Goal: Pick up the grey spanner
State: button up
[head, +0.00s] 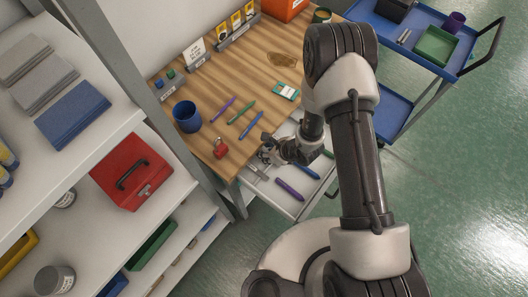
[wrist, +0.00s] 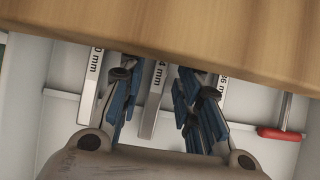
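The open white drawer (head: 300,206) is under the wooden tabletop. In the wrist view, grey flat bars with "mm" labels lie in the drawer: a left bar (wrist: 92,75), a middle bar (wrist: 153,105) and a right bar (wrist: 221,88). They look like spanners, but their far ends are hidden under the tabletop edge, so I cannot tell which is the grey spanner. My gripper (wrist: 156,92) is open, its blue-padded fingers on either side of the middle bar. I see no contact with it. In the head view my gripper (head: 272,156) is at the drawer's back left.
The wooden tabletop (wrist: 180,30) overhangs the drawer close to my fingers. A red-handled tool (wrist: 280,133) lies at the drawer's right. A purple tool (head: 290,189) lies at its front. On the table are a red padlock (head: 221,150), pens and a blue mug (head: 187,117).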

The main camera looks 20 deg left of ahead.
grip_shut()
jog(key=shift+r, duration=0.1)
dwell(0.4)
